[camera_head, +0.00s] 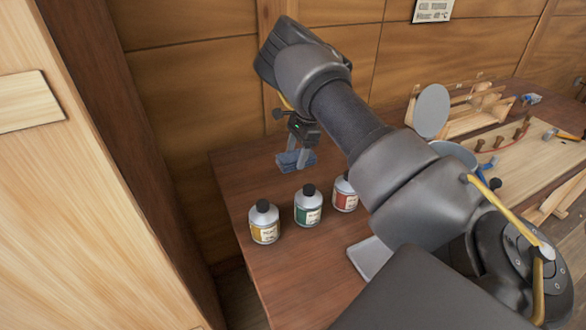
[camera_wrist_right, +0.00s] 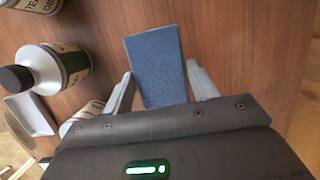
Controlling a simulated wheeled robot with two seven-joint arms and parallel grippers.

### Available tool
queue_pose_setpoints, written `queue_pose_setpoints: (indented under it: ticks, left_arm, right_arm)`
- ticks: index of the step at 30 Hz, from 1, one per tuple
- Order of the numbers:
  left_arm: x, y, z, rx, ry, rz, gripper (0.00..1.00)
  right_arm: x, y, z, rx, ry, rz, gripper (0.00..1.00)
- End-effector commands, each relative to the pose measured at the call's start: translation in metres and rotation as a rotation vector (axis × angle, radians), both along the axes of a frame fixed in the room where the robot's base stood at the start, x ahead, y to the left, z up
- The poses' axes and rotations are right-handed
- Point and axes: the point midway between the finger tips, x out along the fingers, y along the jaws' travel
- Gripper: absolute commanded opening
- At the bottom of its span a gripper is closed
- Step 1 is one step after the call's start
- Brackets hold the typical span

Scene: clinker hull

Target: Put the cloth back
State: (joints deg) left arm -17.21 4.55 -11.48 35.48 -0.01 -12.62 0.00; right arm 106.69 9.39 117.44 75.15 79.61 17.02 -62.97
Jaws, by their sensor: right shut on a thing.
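The folded blue cloth (camera_head: 294,162) is at the back left of the brown table, near the wooden wall. My right gripper (camera_head: 304,154) points down at it and is shut on it. In the right wrist view the cloth (camera_wrist_right: 156,55) lies between the two grey fingers (camera_wrist_right: 160,75), and its far end sticks out past the fingertips. The near end is hidden by the gripper body. I cannot tell whether the cloth touches the table. My left gripper is not in view.
Bottles with yellow (camera_head: 264,222), green (camera_head: 308,206) and red (camera_head: 344,193) labels stand just in front of the cloth. A pale tray (camera_head: 368,258) lies right of them, partly under my arm. A workboard (camera_head: 520,160) with pegs fills the right side. Table around the cloth is bare.

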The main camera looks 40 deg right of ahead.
Motion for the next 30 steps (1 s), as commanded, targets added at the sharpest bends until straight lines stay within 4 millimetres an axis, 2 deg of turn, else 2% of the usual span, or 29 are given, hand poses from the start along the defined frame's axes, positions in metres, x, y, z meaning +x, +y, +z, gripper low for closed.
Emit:
queue_pose_setpoints:
  ticks: [1,3,13,19,23,30]
  left_arm:
    - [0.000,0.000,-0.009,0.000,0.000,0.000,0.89]
    - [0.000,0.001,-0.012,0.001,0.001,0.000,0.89]
    - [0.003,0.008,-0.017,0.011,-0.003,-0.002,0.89]
    - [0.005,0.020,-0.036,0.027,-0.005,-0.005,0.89]
    - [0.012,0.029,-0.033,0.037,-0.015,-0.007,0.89]
    - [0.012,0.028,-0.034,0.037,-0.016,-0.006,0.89]
  right_arm:
    - [0.006,-0.002,-0.010,-0.001,-0.003,0.001,0.40]
    - [0.010,-0.003,-0.015,0.000,-0.001,0.001,0.40]
    - [0.017,-0.005,-0.023,0.000,-0.001,0.001,0.40]
    - [0.018,-0.005,-0.053,0.000,0.001,0.000,0.40]
    - [0.019,-0.005,-0.053,-0.001,0.000,0.000,0.40]
    - [0.019,-0.005,-0.055,-0.001,0.001,0.001,0.40]
